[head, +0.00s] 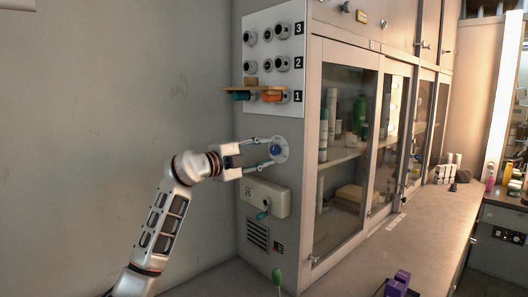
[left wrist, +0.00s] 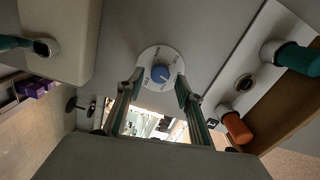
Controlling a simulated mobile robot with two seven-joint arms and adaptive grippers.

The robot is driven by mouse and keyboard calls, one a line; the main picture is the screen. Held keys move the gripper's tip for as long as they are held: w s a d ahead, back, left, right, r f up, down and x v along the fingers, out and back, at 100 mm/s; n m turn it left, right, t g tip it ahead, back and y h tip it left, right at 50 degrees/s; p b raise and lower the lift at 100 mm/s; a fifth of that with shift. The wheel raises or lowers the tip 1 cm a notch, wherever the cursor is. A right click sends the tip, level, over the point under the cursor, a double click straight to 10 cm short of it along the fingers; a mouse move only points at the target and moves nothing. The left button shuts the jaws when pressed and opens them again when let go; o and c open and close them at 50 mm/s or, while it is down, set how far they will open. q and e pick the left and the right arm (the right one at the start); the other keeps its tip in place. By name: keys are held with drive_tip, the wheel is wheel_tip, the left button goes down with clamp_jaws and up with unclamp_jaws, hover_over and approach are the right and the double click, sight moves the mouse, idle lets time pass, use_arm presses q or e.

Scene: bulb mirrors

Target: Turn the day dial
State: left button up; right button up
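The day dial is a white disc with a blue knob (head: 276,149) at its centre, on the side wall of the grey cabinet. I see a gap on both sides and cannot tell any contact. My right gripper is not in view.
Above the dial, a white panel (head: 272,20) carries numbered rows of sockets, with a small wooden shelf (head: 254,88) and teal and orange plugs. Below is a beige box (head: 277,196) with a teal knob. Purple objects (head: 397,284) stand on the counter at the right.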

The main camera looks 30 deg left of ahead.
use_arm(q)
drive_tip(key=shift+w, duration=0.1)
drive_tip(key=shift+x, duration=0.9)
drive_tip(key=c, duration=0.8)
